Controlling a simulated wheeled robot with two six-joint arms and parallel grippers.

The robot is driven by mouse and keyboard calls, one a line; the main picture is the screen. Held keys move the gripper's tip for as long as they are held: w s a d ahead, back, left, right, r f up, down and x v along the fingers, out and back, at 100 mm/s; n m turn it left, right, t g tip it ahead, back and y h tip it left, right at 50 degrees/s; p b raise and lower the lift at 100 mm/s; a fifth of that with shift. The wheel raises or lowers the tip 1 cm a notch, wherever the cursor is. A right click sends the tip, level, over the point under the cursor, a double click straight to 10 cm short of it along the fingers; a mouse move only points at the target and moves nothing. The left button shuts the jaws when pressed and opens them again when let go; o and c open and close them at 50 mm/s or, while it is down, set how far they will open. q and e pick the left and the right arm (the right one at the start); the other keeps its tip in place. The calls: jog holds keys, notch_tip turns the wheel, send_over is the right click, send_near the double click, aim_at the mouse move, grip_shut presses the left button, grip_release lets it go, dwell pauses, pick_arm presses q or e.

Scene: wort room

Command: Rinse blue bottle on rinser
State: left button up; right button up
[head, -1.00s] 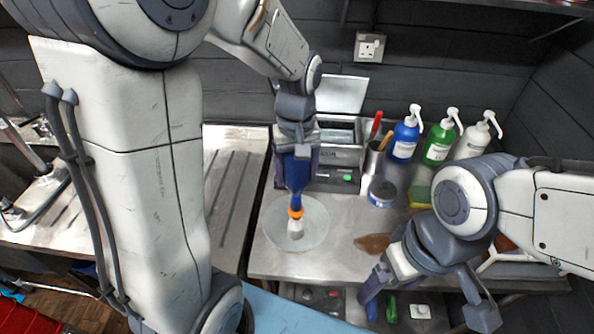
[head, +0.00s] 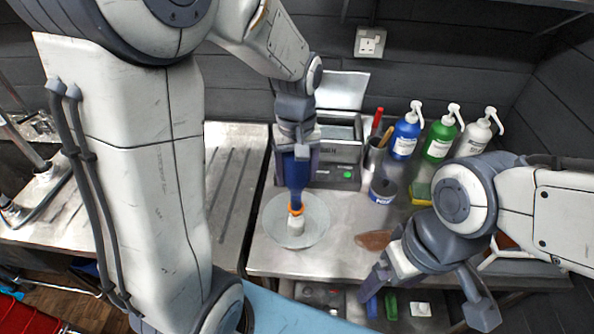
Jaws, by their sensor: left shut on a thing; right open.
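My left gripper (head: 299,158) is shut on the blue bottle (head: 297,180), which it holds upside down. The bottle has an orange band near its low end, and that end meets the white nozzle (head: 296,222) of the rinser. The rinser has a round, pale, see-through dish (head: 313,228) on the steel counter. I cannot tell how far the bottle's mouth sits over the nozzle. My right gripper (head: 428,292) is open and empty at the counter's front edge, at the lower right.
Blue (head: 405,137), green (head: 440,140) and white (head: 475,138) pump bottles stand at the back right. A tub (head: 382,190), a cup with a red-handled tool (head: 376,123), a yellow-green sponge (head: 421,191) and a brown patch (head: 373,240) are nearer. A steel box (head: 340,150) stands behind the rinser.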

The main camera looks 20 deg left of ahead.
pick_arm(q)
jog(key=shift+f+b, duration=0.55)
jog(key=shift+f, duration=0.35)
jog(key=shift+r, duration=0.1)
jog(key=shift+r+p, duration=1)
jog(key=shift+p, duration=0.1)
jog(key=shift+f, duration=0.1)
